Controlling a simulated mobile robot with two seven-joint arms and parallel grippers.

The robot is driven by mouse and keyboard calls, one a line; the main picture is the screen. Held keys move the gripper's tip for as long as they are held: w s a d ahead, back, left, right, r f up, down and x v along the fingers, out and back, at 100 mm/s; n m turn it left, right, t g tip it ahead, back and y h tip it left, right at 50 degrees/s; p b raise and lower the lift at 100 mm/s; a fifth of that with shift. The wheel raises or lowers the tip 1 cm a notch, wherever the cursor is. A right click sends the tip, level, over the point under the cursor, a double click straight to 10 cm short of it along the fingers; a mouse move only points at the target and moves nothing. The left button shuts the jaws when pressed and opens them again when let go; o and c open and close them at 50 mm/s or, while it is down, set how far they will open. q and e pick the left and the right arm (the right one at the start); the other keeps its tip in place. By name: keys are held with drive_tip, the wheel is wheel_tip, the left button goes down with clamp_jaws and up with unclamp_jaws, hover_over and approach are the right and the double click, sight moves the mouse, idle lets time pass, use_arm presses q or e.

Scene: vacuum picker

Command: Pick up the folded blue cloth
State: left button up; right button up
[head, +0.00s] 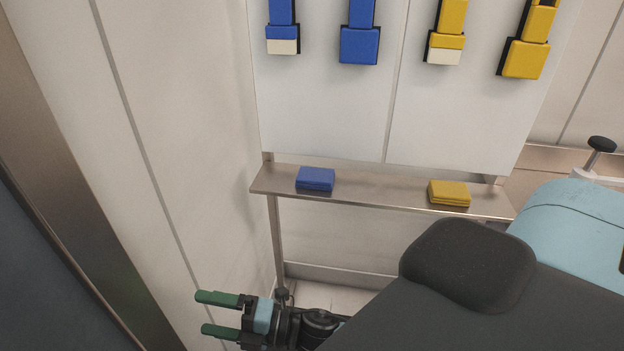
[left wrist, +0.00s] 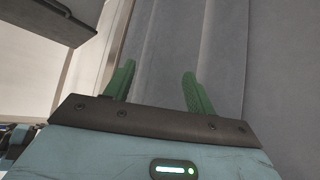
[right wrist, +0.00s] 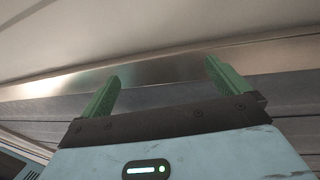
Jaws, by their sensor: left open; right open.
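The folded blue cloth (head: 315,179) lies flat on the left part of a narrow metal shelf (head: 375,190) in the head view. My right gripper (head: 201,313) is at the bottom left of the head view, below and left of the cloth and apart from it. Its green fingers point left. In the right wrist view my right gripper (right wrist: 163,68) is open and empty. My left gripper (left wrist: 159,68) is open and empty in its own wrist view, facing a grey panelled surface; it is outside the head view. Neither wrist view shows the cloth.
A folded yellow cloth (head: 449,193) lies on the shelf's right part. Blue holders (head: 359,45) and yellow holders (head: 525,58) hang on the white panel above. A wall (head: 190,120) stands close left of the shelf. A light-blue rounded body (head: 575,220) is at right.

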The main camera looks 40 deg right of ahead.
wheel_tip(320, 180, up, 3)
drive_tip(key=w+a+n+g+y, duration=0.1)
drive_tip(key=a+n+g+y, duration=0.4)
drive_tip(key=n, duration=0.6)
drive_tip(key=n+g+h+b, duration=0.3)
drive_tip(key=n+g+h, duration=0.3)
drive_tip(key=n+h, duration=1.7)
approach(315, 174)
drive_tip(key=n, duration=0.1)
drive_tip(key=shift+w+d+f+y, duration=0.1)
drive_tip(key=shift+w+d+f, duration=0.1)
drive_tip(key=shift+f, duration=0.35)
drive_tip(key=shift+w+d+f+y, duration=0.1)
drive_tip(key=shift+w+d+f, duration=0.1)
drive_tip(key=shift+f, duration=0.35)
drive_tip(key=shift+w+d+f+y, duration=0.1)
drive_tip(key=shift+w+d+f, duration=0.1)
drive_tip(key=shift+f, duration=0.35)
drive_tip(key=shift+x, duration=2.5)
use_arm(q)
drive_tip(key=shift+g, duration=0.5)
drive_tip(key=s+f, duration=0.2)
drive_tip(key=f, duration=0.1)
drive_tip(key=s+f, duration=0.1)
drive_tip(key=shift+d+f, duration=0.2)
drive_tip(key=shift+d, duration=0.05)
use_arm(e)
drive_tip(key=shift+s+d, duration=0.15)
drive_tip(key=shift+d, duration=0.05)
